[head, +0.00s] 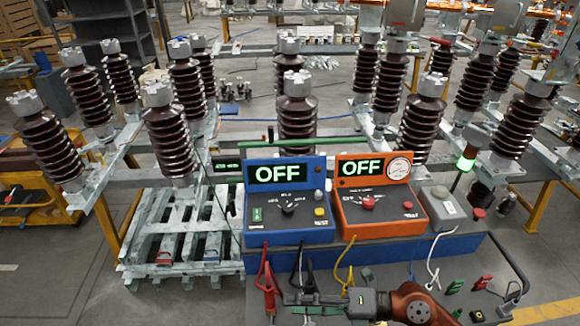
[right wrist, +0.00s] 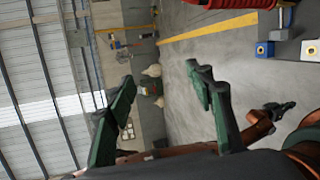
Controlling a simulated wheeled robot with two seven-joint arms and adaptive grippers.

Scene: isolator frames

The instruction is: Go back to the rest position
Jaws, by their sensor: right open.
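My right gripper (head: 300,300) is at the bottom middle of the head view, its arm coming in from the lower right. It points left, in front of the blue bench edge below the test boxes. Its green-padded fingers are spread and empty in the right wrist view (right wrist: 160,80), with floor and wall visible between them. A brown link with a dark end (right wrist: 280,108) at the right of the wrist view looks like my left arm and gripper; its jaws are too small to read. My left arm does not show in the head view.
A blue box (head: 288,195) and an orange box (head: 378,195), both reading OFF, stand on the blue bench (head: 345,256). Red, black, yellow and white leads hang at its front. Insulator columns (head: 297,110) stand behind.

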